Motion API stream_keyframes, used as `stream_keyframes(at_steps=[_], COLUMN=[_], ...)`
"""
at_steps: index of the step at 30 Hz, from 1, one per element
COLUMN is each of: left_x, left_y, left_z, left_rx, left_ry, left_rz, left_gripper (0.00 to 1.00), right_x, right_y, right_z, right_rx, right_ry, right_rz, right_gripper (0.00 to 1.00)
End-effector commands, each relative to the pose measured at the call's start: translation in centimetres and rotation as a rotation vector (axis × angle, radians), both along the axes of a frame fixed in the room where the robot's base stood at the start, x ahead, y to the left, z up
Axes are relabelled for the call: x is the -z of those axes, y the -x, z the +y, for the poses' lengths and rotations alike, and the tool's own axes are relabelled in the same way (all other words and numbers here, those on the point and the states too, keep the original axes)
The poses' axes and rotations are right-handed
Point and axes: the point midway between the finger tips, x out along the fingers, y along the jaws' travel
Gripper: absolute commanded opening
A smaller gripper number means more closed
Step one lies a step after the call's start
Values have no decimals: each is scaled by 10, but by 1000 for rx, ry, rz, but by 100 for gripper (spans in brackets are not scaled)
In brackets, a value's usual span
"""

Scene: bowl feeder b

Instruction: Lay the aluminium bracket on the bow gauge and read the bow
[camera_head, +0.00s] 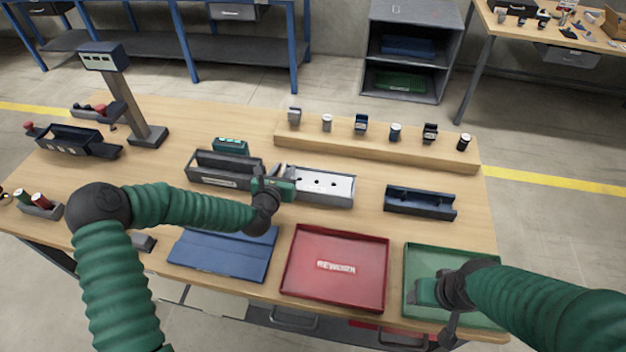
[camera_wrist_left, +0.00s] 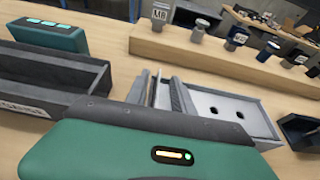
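A light grey plate with two dark holes, which looks like the aluminium bracket (camera_head: 328,184), lies in a grey holder right of my left gripper; it also shows in the left wrist view (camera_wrist_left: 228,108). My left gripper (camera_head: 281,170) is at the holder's left end, its fingers (camera_wrist_left: 163,92) pointing away from the wrist camera. Whether they pinch an edge is unclear. A long dark channel with a label, possibly the bow gauge (camera_head: 213,181), stands to the left, with a green display (camera_head: 230,145) behind it. My right gripper (camera_head: 428,291) is over the green tray; its fingers are unclear.
A red tray (camera_head: 310,288) marked REWORK, a blue mat (camera_head: 222,256) and a green tray (camera_head: 480,262) line the front edge. A dark blue channel (camera_head: 420,203) stands right. A wooden rail (camera_head: 375,148) with several small parts runs behind. A post instrument (camera_head: 128,100) stands back left.

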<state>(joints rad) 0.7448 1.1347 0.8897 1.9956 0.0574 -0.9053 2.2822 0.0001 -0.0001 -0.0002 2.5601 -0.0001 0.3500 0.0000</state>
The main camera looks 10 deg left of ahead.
Motion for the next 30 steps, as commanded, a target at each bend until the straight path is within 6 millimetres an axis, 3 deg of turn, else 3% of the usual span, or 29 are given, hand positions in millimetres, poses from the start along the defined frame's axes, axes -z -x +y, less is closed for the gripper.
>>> stream_keyframes(at_steps=[5,12,30], left_x=[0,0,0], left_y=[0,0,0], left_z=[0,0,1], left_rx=[0,0,-1], left_ry=[0,0,0], left_rz=[-1,-1,0], left_gripper=[29,0,0], right_x=[0,0,0], right_y=[0,0,0], right_z=[0,0,0], right_rx=[0,0,0], right_ry=[0,0,0], right_rz=[0,0,0], right_gripper=[61,61,61])
